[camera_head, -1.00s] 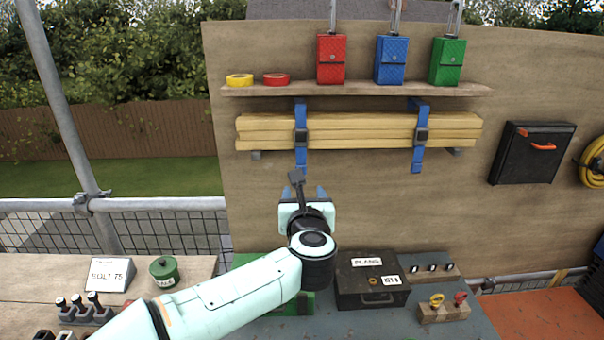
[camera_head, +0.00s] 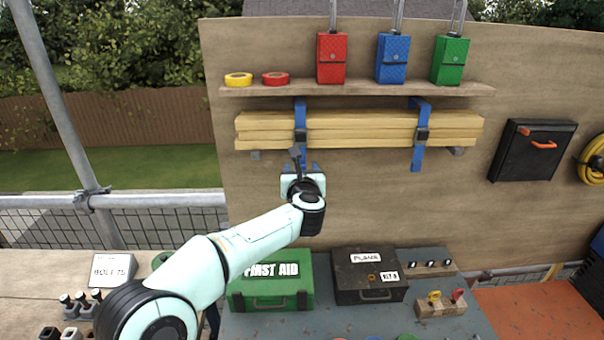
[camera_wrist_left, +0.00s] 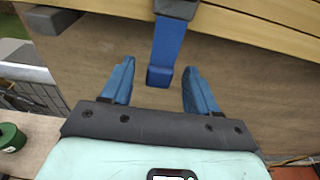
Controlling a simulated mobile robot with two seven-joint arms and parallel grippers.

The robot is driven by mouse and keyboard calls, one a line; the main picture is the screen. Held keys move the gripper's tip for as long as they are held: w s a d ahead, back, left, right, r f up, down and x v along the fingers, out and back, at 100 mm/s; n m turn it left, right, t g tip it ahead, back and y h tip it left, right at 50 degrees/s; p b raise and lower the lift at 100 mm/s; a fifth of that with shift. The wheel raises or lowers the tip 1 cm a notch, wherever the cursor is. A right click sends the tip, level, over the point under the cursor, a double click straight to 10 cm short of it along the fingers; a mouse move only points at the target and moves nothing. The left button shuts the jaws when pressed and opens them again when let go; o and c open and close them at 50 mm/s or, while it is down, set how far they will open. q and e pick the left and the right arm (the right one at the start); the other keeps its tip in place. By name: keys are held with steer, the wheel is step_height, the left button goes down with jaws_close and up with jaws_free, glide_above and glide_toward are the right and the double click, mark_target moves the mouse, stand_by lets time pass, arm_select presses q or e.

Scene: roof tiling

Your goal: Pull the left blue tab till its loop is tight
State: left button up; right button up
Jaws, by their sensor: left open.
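The left blue strap (camera_head: 300,116) loops around the stack of timber battens (camera_head: 360,131) on the board, with a dark buckle on its front. Its blue tab (camera_wrist_left: 161,73) hangs below the buckle (camera_wrist_left: 176,8) in the left wrist view, its end between my left gripper's fingers. My left gripper (camera_wrist_left: 158,88) is open, with a blue finger on each side of the tab and gaps on both sides. In the head view the gripper (camera_head: 301,168) covers the tab's lower end. The right blue strap (camera_head: 420,134) hangs down further along the battens. My right gripper is in neither view.
A shelf (camera_head: 350,89) above the battens carries tape rolls and red, blue and green boxes. Below are a green first aid box (camera_head: 270,282) and a dark case (camera_head: 368,275). The board between the battens and these boxes is clear.

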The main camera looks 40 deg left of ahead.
arm_select(q)
steer(key=shift+x, duration=0.8)
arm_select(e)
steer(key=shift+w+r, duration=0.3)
arm_select(q)
steer(key=c, duration=1)
steer(key=shift+f, duration=0.1)
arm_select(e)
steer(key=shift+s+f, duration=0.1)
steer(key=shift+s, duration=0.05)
